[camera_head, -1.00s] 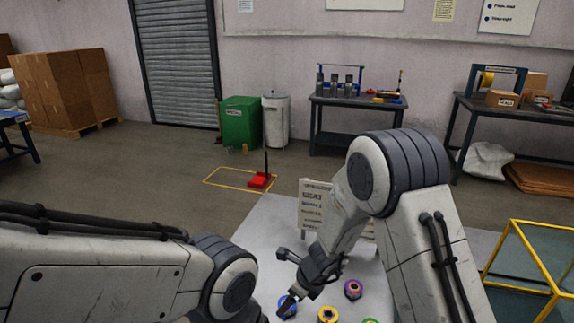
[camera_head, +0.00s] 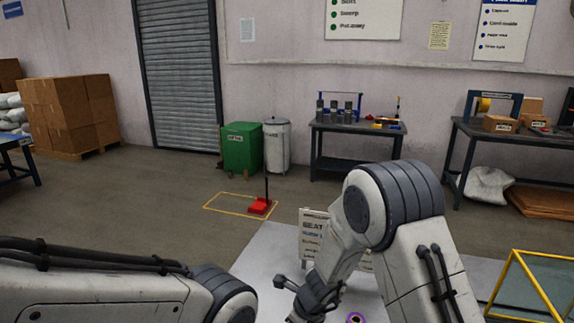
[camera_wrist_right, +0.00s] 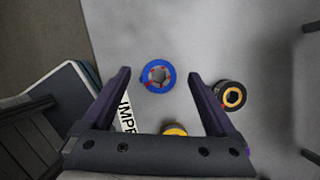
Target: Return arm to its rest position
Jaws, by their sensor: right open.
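My right arm (camera_head: 385,215) reaches over the light grey table top (camera_head: 265,255) in the head view, bent at the elbow. Its fingertips are cut off by the bottom edge there. In the right wrist view my right gripper (camera_wrist_right: 159,77) is open, with nothing held between its fingers. A blue ring-shaped part (camera_wrist_right: 158,64) lies on the table below, seen between the fingertips. A black and yellow round part (camera_wrist_right: 232,95) lies right of the fingers. A yellow part (camera_wrist_right: 174,130) is mostly hidden by the gripper body. My left arm (camera_head: 110,285) shows at lower left; its gripper is out of view.
A sign board (camera_head: 313,235) stands on the table behind my right arm. A yellow-edged frame (camera_head: 540,285) is at the right. A purple part (camera_head: 356,318) shows at the bottom edge. A red-based post (camera_head: 261,206), green bin (camera_head: 242,148) and workbenches stand farther back.

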